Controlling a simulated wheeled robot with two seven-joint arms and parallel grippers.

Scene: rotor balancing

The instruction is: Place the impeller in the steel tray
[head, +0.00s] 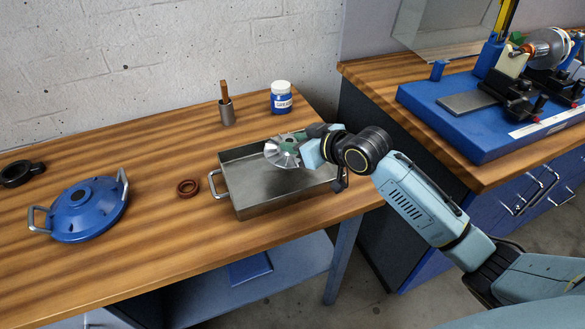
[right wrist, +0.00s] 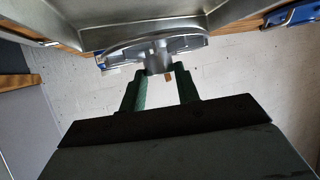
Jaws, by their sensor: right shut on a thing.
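The impeller (head: 282,151) is a silvery bladed wheel over the steel tray (head: 262,205), near the tray's back part. My right gripper (head: 300,144) is shut on the impeller. In the right wrist view the green fingers of the right gripper (right wrist: 160,92) close on the hub of the impeller (right wrist: 155,48), and the steel tray (right wrist: 100,22) shows beyond it. I cannot tell whether the impeller touches the tray. The tray is open and rectangular, with a handle on its left side. My left gripper is not in view.
A blue round cover (head: 88,210) with two handles, a brown ring (head: 187,188) and a black ring (head: 17,174) lie on the wooden bench (head: 150,250). A brush in a cup (head: 227,112) and a grease jar (head: 281,98) stand behind the tray. A blue balancing machine (head: 480,115) stands at right.

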